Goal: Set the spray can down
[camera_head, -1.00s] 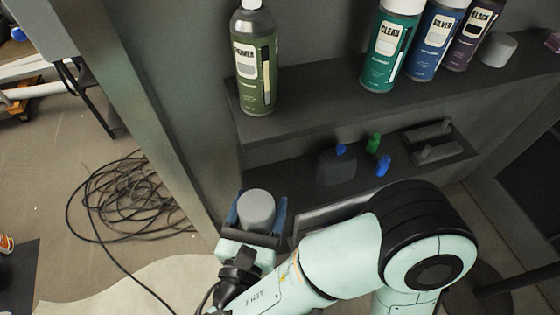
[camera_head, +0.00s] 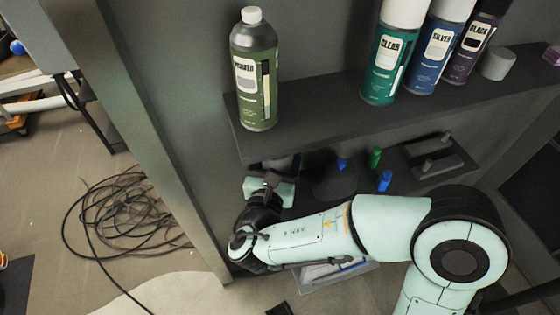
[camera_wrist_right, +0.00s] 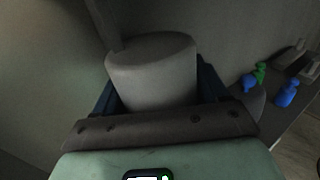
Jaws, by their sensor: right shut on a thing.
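The spray can shows mainly as its grey cap (camera_wrist_right: 155,70) in the right wrist view, upright between the fingers. In the head view only a sliver of the can (camera_head: 285,163) shows below the front edge of the upper shelf. My right gripper (camera_head: 275,172) is shut on it, inside the lower shelf space at its left end. The can's lower body and base are hidden, so I cannot tell whether it touches the lower shelf. My left gripper is not in view.
The upper shelf (camera_head: 330,105) holds a green primer bottle (camera_head: 255,80) and several spray cans at right. A cabinet side wall (camera_head: 150,120) stands left.

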